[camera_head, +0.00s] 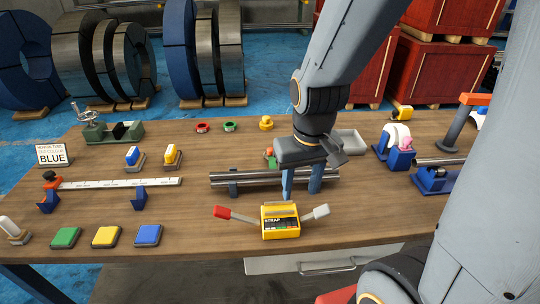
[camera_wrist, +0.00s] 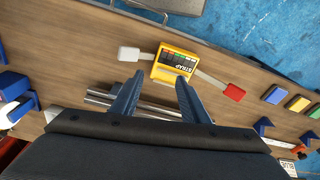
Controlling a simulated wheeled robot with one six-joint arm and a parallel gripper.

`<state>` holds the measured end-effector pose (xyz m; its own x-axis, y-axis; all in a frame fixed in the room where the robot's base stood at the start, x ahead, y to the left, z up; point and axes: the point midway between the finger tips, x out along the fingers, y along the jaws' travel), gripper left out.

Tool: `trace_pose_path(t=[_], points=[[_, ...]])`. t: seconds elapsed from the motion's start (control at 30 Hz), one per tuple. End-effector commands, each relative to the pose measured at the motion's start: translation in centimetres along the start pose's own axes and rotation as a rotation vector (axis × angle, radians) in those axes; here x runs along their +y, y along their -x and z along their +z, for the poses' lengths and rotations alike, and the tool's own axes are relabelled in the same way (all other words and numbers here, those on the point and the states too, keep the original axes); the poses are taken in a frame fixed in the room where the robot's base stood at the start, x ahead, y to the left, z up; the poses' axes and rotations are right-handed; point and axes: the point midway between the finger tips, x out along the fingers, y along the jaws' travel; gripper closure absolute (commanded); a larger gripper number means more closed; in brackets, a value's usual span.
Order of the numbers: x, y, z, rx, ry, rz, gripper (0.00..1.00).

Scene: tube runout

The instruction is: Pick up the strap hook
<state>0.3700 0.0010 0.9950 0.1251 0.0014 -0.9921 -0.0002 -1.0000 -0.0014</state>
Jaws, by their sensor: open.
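A yellow box marked STRAP (camera_head: 281,222) sits near the table's front edge; it also shows in the wrist view (camera_wrist: 175,64). A grey arm with a red end (camera_head: 222,212) sticks out on its left, and one with a whitish end (camera_head: 321,211) on its right. In the wrist view the red end (camera_wrist: 234,92) is at right and the whitish end (camera_wrist: 129,54) at left. I cannot tell which end is the strap hook. My gripper (camera_head: 301,192) is open and points down just behind the box. In the wrist view its blue fingers (camera_wrist: 158,88) are apart and empty.
Metal tubes (camera_head: 245,178) lie on blue supports behind the box, by my fingers. Green (camera_head: 65,238), yellow (camera_head: 106,237) and blue (camera_head: 148,235) pads lie front left. A white ruler (camera_head: 120,183) is behind them. Tabletop right of the box is clear.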

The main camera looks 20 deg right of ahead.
Motion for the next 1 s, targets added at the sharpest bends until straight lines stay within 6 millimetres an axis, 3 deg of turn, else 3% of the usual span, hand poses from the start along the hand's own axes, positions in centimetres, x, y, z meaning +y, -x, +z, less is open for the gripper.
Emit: trace_pose_path(t=[0.33,0.47,0.57,0.8,1.0], points=[[0.0,0.0,-0.1,0.0,0.001,-0.001,0.57],[0.1,-0.3,-1.8,-0.003,0.045,-0.009,0.57],[0.3,-1.0,-5.2,-0.004,0.141,-0.028,0.57],[1.5,-4.2,-16.2,0.021,0.488,-0.112,0.57],[2.8,-7.2,-24.0,0.087,0.771,-0.177,0.57]])
